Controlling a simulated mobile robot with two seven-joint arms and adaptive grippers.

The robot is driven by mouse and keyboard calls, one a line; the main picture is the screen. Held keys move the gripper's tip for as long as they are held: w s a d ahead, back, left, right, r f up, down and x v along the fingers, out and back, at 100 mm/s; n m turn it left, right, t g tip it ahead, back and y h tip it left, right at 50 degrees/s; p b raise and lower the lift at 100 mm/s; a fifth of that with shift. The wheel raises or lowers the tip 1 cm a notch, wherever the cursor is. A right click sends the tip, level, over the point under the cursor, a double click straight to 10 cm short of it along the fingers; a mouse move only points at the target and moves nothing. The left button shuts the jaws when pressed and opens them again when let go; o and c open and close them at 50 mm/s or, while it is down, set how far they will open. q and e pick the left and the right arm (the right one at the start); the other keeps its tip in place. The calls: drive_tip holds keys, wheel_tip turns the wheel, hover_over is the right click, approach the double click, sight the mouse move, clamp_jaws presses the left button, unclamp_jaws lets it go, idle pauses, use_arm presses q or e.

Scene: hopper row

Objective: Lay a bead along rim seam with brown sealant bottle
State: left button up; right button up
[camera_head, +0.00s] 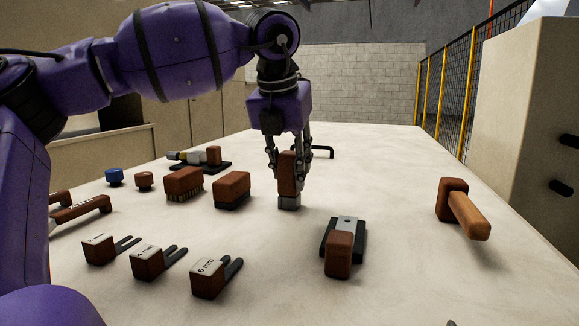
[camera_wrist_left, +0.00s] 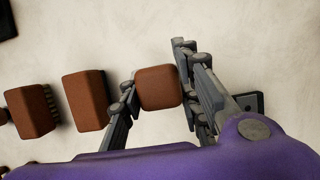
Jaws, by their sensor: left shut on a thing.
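My left gripper (camera_head: 287,172) points down over the middle of the table, shut on an upright brown block-shaped thing (camera_head: 287,178) with a grey foot (camera_head: 289,203). I cannot tell whether this is the brown sealant bottle; no nozzle shows. The foot is at or just above the tabletop. In the left wrist view, the brown top (camera_wrist_left: 158,87) of the held thing sits between the two fingers. No rim seam can be made out. My right gripper is not in view.
Several brown gauges (camera_head: 208,278) lie in front. A brown-and-black tool (camera_head: 339,252) and a mallet (camera_head: 462,209) lie to the right. A black handle (camera_head: 322,151) stands behind. The far right tabletop is clear.

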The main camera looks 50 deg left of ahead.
use_arm(q)
drive_tip(key=shift+r, duration=0.1)
drive_tip(key=shift+r, duration=0.95)
drive_tip(key=shift+r+p, duration=0.55)
drive_tip(key=shift+r, duration=1.45)
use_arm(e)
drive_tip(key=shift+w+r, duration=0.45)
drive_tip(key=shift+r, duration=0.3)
use_arm(q)
drive_tip(key=shift+f, duration=0.15)
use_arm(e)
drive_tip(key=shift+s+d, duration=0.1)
